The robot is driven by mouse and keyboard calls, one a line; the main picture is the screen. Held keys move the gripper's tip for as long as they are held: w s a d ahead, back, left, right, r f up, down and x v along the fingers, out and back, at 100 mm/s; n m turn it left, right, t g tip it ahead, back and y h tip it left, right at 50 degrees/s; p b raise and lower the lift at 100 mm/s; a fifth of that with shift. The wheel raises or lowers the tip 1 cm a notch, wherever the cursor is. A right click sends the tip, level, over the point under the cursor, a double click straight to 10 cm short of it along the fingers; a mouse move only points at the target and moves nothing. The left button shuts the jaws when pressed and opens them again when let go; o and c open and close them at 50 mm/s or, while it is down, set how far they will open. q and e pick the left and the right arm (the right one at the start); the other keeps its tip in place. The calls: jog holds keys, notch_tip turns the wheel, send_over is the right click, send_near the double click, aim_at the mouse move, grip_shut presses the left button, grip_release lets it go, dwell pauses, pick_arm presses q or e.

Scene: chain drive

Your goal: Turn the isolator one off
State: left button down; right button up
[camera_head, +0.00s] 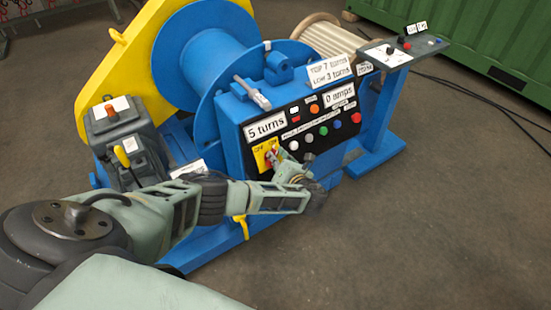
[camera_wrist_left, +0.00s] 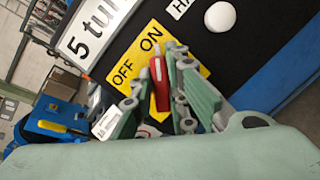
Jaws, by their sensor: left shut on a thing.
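The isolator is a red handle (camera_wrist_left: 158,82) on a yellow plate (camera_wrist_left: 130,52) marked OFF and ON, in the left wrist view. The handle's upper end points toward the area by the ON mark; its exact setting is hard to tell. My left gripper (camera_wrist_left: 160,92) has its green fingers on both sides of the handle and is shut on it. In the head view, the left gripper (camera_head: 281,163) reaches the yellow plate (camera_head: 262,149) on the blue machine's black panel (camera_head: 297,140). The fingers partly hide the handle there. My right gripper is not in view.
Beside the isolator are coloured buttons (camera_head: 323,131) and signs reading "5 turns" (camera_head: 266,126) and "0 amps" (camera_head: 339,93). A grey lever box (camera_head: 127,140) with a yellow handle stands left. A blue pedestal (camera_head: 380,115) stands right. The floor in front is clear.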

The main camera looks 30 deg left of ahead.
pick_arm(q)
jog(key=n, duration=0.4)
jog(key=shift+f+g+y, duration=0.1)
jog(key=shift+g+y, duration=0.2)
jog(key=n+g+b, duration=0.1)
jog(key=n, duration=0.4)
jog(key=shift+s+n+y+b, duration=0.15)
jog(key=shift+n+y+b, duration=0.15)
jog(key=shift+y, duration=0.1)
jog(key=n, duration=0.2)
jog(key=n+g+b, duration=0.1)
jog(key=n, duration=0.2)
jog(key=shift+s+a+g, duration=0.1)
jog(key=shift+g, duration=0.2)
jog(key=shift+n+g+b, duration=0.6)
jog(key=shift+n+b, duration=0.1)
jog(key=shift+n, duration=1.8)
jog(key=c, duration=1.7)
grip_release()
